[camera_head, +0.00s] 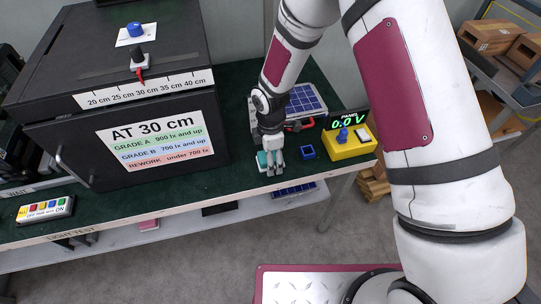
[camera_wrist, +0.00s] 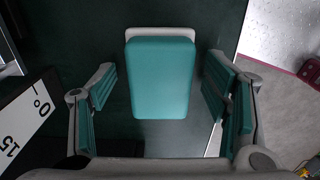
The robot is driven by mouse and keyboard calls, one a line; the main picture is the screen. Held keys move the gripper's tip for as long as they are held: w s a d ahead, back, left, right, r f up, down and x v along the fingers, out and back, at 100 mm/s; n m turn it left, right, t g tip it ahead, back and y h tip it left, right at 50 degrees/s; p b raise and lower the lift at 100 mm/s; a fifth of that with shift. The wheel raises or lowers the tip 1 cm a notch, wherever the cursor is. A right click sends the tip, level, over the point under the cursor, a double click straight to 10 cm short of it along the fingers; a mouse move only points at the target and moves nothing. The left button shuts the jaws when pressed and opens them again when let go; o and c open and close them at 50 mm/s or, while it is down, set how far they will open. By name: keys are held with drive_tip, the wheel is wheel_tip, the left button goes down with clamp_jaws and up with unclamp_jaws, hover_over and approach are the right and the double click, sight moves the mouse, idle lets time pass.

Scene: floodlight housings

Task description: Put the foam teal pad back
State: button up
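The foam teal pad (camera_wrist: 160,78) is a rounded teal block with a white piece showing behind its far edge. It fills the middle of the wrist view, between the two fingers. In the head view a bit of teal and white (camera_head: 262,160) shows beside the fingers near the bench's front edge. My gripper (camera_head: 273,168) points down there. In the wrist view my gripper (camera_wrist: 162,108) is open, with a gap between each teal-lined finger and the pad. I cannot tell how far above the pad the fingertips are.
A black test box (camera_head: 125,110) stands left on the green bench (camera_head: 225,180). A blue square ring (camera_head: 308,152) and a yellow meter box (camera_head: 348,142) sit right of my gripper. A solar panel (camera_head: 304,98) and grey housing lie behind it. A switch strip (camera_head: 45,210) is far left.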

drive_tip(key=s+d+r+m+t, duration=0.1)
drive_tip(key=d+r+m, duration=0.15)
drive_tip(key=r, duration=0.85)
drive_tip(key=d+r+m, duration=0.2)
drive_tip(key=d+r, duration=0.2)
drive_tip(key=r, duration=0.7)
drive_tip(key=s+d+r+m+t, duration=0.1)
drive_tip(key=s+d+r+m, duration=0.45)
drive_tip(key=r, duration=0.25)
drive_tip(key=s+d+r+m+t, duration=0.1)
drive_tip(key=s+d+r+m, duration=0.3)
drive_tip(key=s, duration=0.4)
drive_tip(key=s+d+r+m+t, duration=0.1)
drive_tip(key=s+d+r+m, duration=0.3)
drive_tip(key=s+m, duration=0.3)
drive_tip(key=shift+s+d+t, duration=0.15)
drive_tip(key=shift+s+t, duration=0.15)
drive_tip(key=shift+s, duration=0.2)
